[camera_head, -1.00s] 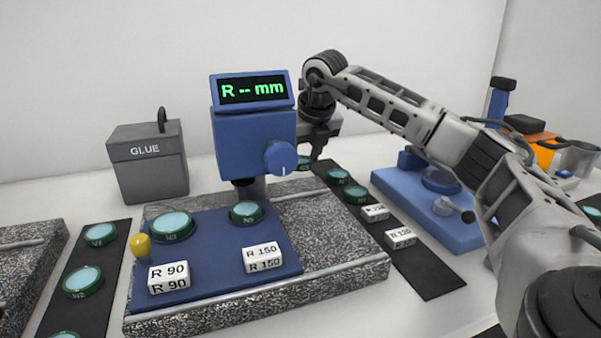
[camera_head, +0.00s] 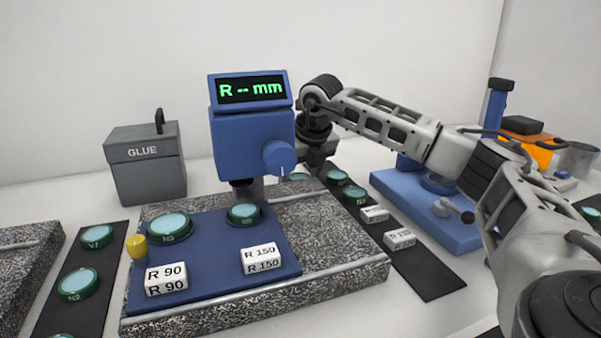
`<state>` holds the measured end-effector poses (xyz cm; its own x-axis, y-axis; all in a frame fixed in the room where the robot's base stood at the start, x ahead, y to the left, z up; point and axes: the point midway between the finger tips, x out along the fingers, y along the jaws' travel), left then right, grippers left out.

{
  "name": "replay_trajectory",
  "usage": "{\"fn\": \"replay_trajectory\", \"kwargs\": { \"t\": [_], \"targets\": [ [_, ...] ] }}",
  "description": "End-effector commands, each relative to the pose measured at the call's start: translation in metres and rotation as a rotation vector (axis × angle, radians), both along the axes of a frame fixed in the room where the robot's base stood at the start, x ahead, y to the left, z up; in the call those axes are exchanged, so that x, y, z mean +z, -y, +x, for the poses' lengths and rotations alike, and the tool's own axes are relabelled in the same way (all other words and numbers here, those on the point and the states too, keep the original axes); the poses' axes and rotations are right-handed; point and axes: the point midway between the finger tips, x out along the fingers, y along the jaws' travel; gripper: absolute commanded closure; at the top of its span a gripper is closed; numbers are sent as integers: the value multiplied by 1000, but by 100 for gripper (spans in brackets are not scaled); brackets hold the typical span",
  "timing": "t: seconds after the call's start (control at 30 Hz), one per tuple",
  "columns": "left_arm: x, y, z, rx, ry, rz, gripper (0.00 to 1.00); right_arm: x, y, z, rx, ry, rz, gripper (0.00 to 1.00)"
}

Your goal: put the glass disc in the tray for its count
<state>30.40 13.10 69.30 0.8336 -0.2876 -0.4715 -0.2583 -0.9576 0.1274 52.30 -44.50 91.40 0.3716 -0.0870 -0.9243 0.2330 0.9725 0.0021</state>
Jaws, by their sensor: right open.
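Several glass discs in green rims are in view. One disc (camera_head: 170,227) is by the R 90 tag (camera_head: 166,279), another (camera_head: 244,213) is behind the R 150 tag (camera_head: 262,258), both on the blue plate (camera_head: 215,275). More discs, such as this one (camera_head: 335,178), lie on the dark strip (camera_head: 430,276) at right. My right gripper (camera_head: 310,165) is open, pointing down behind the blue instrument's right side. A partly hidden disc (camera_head: 297,177) shows just below it; I cannot tell whether they touch. My left gripper is out of view.
The blue instrument (camera_head: 243,146) stands over the granite slab (camera_head: 330,240) and reads "R -- mm". A yellow knob (camera_head: 137,246) rises at the plate's left edge. A grey GLUE box (camera_head: 146,170) stands behind. Another dark strip (camera_head: 70,250) holds discs at left. A blue fixture (camera_head: 425,215) stands at right.

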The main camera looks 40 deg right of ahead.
Motion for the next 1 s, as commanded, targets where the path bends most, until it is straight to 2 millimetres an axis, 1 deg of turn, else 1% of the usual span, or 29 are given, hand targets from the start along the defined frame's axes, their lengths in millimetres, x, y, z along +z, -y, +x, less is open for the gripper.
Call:
{"fn": "replay_trajectory", "kwargs": {
  "t": [0.03, 0.13, 0.27, 0.37, 0.6, 0.7, 0.83, 0.87, 0.9, 1.0],
  "targets": [
    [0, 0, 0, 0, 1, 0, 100, 1, 4, -1, -8, 2, -6, 34],
    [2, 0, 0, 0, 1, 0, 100, 4, 4, -1, -9, 3, -6, 34],
    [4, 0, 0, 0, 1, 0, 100, 15, 4, -4, -10, 6, -6, 34],
    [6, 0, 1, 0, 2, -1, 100, 32, 1, -11, -7, 7, -5, 34],
    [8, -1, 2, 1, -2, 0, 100, 81, -5, -30, -4, 4, -4, 34],
    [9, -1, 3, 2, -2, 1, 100, 96, -7, -36, -5, 6, -3, 34],
    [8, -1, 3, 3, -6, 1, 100, 109, -8, -42, -5, 2, -3, 34],
    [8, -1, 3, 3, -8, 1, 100, 111, -8, -43, -5, 2, -3, 42],
    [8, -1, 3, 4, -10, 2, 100, 114, -9, -44, -5, 2, -3, 44],
    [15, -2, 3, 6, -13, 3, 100, 125, -9, -45, -4, 3, -2, 44]
  ]
}}
